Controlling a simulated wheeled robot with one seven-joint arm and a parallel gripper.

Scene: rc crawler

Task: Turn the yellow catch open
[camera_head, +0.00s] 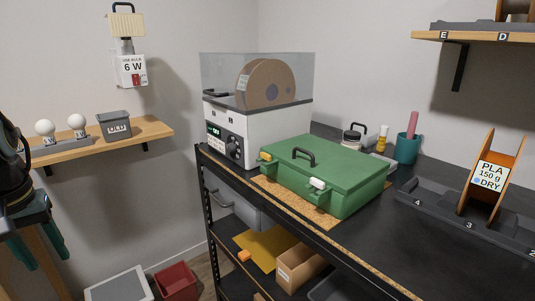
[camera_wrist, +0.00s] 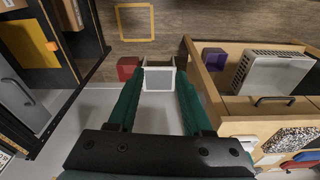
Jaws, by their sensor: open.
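A green case (camera_head: 325,172) with a black handle on its lid lies closed on the dark bench. The small yellow catch (camera_head: 265,156) is at the left end of its front side. A white catch (camera_head: 317,184) is farther right on the same side. My gripper (camera_head: 42,250) is at the far left of the head view, well away from the case, with its teal fingers pointing down. In the wrist view my gripper (camera_wrist: 158,75) is open, with nothing held between the fingers. The case and its catches do not show in the wrist view.
A white dryer (camera_head: 232,135) with a spool under a clear cover stands behind the case. A cork mat (camera_head: 262,187) lies under the case. A wooden shelf (camera_head: 150,133) with bulbs is at left. A red bin (camera_head: 177,281) stands on the floor below.

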